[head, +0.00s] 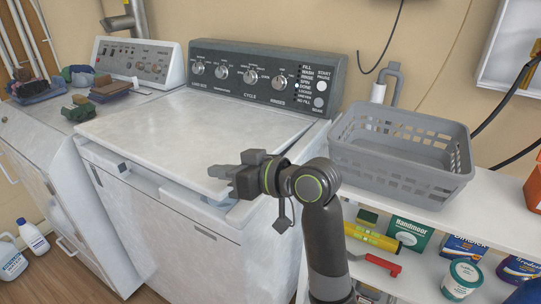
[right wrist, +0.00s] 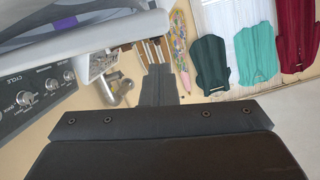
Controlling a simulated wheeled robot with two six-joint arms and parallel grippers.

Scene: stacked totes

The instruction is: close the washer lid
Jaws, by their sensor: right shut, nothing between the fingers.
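The white washer (head: 170,220) stands in the middle of the head view, with a dark control panel (head: 265,75) at its back. Its lid (head: 180,125) lies down across the top. A thin gap shows along the lid's front edge; I cannot tell whether it sits fully flush. My right gripper (head: 215,172) is shut and empty, at the lid's front right part, fingers pointing left. I cannot tell whether it touches the lid. In the right wrist view the gripper (right wrist: 160,85) shows dark, with the panel (right wrist: 30,105) at the left. My left gripper is out of view.
A grey basket (head: 400,165) stands on a white shelf right of the washer, close to my right arm. Boxes and a tub (head: 462,278) sit below. A second machine (head: 60,180) with folded clothes stands left. Hanging garments (right wrist: 255,50) show in the wrist view.

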